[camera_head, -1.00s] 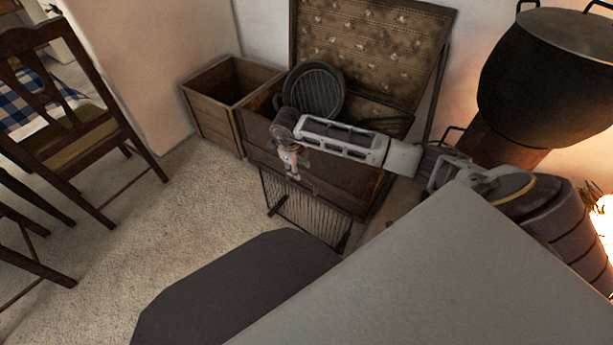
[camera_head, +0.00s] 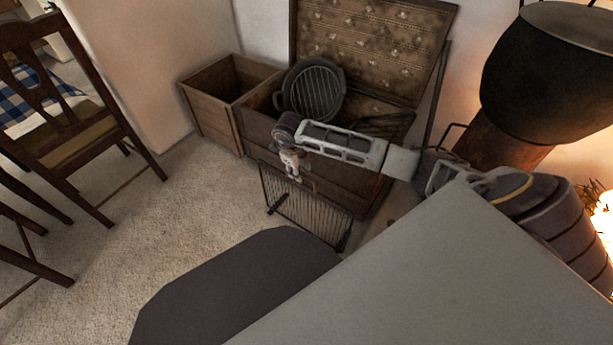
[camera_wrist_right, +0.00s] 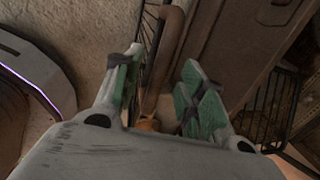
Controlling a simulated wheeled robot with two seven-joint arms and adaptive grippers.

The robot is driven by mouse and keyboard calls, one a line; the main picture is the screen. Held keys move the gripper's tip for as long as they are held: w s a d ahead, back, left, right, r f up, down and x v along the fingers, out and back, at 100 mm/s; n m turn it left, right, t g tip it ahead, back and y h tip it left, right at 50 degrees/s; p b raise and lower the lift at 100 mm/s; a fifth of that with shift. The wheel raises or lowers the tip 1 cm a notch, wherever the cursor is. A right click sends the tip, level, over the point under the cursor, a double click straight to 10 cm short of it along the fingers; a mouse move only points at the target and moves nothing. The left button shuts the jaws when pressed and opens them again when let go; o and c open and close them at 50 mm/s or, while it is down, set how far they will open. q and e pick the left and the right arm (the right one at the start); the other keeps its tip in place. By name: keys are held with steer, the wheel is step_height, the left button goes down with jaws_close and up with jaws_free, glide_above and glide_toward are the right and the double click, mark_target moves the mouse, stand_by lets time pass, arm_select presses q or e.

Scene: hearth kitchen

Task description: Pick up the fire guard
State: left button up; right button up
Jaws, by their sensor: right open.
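The fire guard (camera_head: 303,213) is a dark panel of thin upright bars, standing on the carpet in front of the open chest. My right gripper (camera_head: 291,168) is just above its top edge in the head view, pointing down. In the right wrist view, the right gripper (camera_wrist_right: 160,85) is open, its green pads apart. A brown bar runs up the picture between the fingers, beside the thin bars of the fire guard (camera_wrist_right: 150,28). I cannot tell whether either finger touches it. My left gripper is not in view.
The open chest (camera_head: 395,160) holds a round ribbed pan (camera_head: 313,90). A wooden box (camera_head: 212,117) stands left of it. A large black cauldron (camera_head: 545,80) and glowing fire (camera_head: 605,215) are at the right. Chairs (camera_head: 75,150) stand left; carpet between is clear.

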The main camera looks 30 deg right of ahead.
mark_target(300, 172)
steer(key=shift+w+d+f+b, duration=0.15)
steer(key=shift+f+b, duration=0.15)
steer(key=shift+f, duration=0.5)
steer(key=shift+d+f+b, duration=0.15)
steer(key=shift+f+b, duration=0.15)
steer(key=shift+f, duration=0.45)
jaws_close()
steer(key=shift+r, duration=0.15)
